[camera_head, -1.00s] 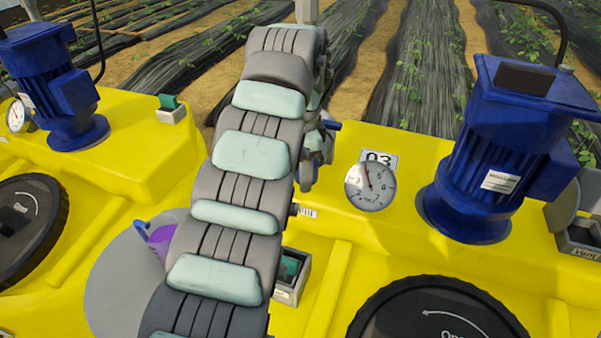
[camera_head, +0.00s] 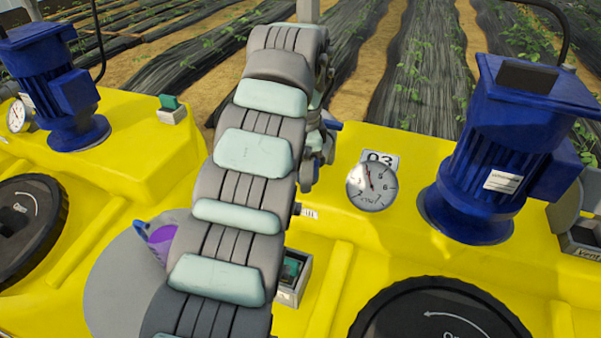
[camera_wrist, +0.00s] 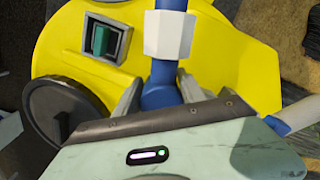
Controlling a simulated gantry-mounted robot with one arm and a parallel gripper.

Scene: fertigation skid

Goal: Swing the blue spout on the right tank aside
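In the wrist view the blue spout (camera_wrist: 160,75) runs down from the top edge, through a white collar (camera_wrist: 170,35), to between the fingers of my gripper (camera_wrist: 161,92). The grey fingers stand on either side of the blue pipe with no clear gap, and appear shut on it. Its lower end is hidden behind the gripper body. In the head view my arm covers most of this spot; only a small blue piece (camera_head: 331,125) shows beside the wrist. The right tank (camera_head: 330,225) is yellow.
A gauge (camera_head: 371,187) and a blue motor (camera_head: 500,150) stand on the right tank, right of my arm. A black lid (camera_head: 440,312) is in front. A grey box with a green switch (camera_head: 292,275) sits close to my arm. A purple jug (camera_head: 160,240) is left of it.

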